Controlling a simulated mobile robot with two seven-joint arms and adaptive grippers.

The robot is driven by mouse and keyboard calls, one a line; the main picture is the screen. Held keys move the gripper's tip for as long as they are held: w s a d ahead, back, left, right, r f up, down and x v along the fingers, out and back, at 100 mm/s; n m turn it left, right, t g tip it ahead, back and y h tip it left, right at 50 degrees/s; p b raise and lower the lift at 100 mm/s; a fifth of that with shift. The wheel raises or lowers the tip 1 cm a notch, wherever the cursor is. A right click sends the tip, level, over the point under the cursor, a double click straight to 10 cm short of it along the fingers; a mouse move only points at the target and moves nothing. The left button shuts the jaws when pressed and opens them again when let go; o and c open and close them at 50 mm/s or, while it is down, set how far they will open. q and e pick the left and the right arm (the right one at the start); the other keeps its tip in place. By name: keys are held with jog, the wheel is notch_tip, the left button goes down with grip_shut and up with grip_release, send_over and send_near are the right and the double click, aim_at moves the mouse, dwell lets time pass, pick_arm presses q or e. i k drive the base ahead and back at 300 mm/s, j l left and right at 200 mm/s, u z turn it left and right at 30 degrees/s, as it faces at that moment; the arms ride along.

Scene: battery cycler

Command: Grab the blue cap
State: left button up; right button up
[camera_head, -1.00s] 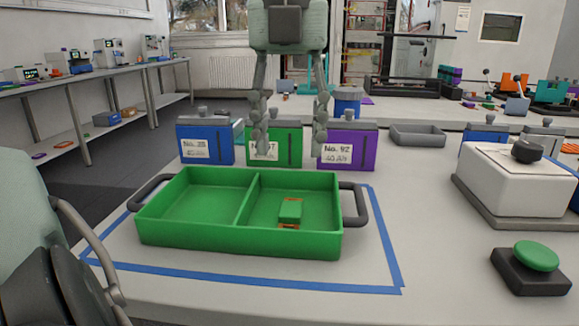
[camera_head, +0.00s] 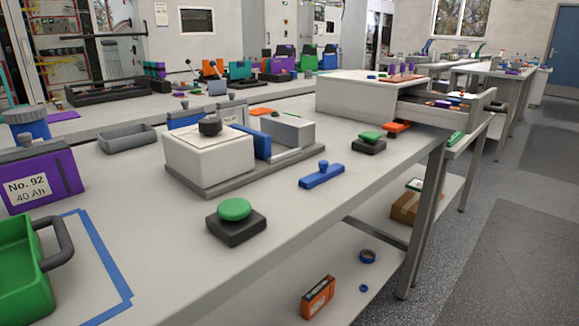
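A flat blue piece with a small round knob (camera_head: 322,176) lies on the near bench. It looks like the blue cap, and nothing stands on it. Neither of my grippers shows in the head view now.
The green tray (camera_head: 22,278) and purple battery No. 92 (camera_head: 42,178) are at the left. A white cabinet with an open drawer (camera_head: 447,108) stands on the bench's far right. An orange box (camera_head: 318,297) sits on the lower shelf. Open floor (camera_head: 510,230) lies at right.

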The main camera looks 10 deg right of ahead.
aim_at(326, 172)
jog(key=k+l, duration=0.55)
jog(key=l, duration=0.15)
jog(key=k+l, duration=0.6)
jog(key=l, duration=0.15)
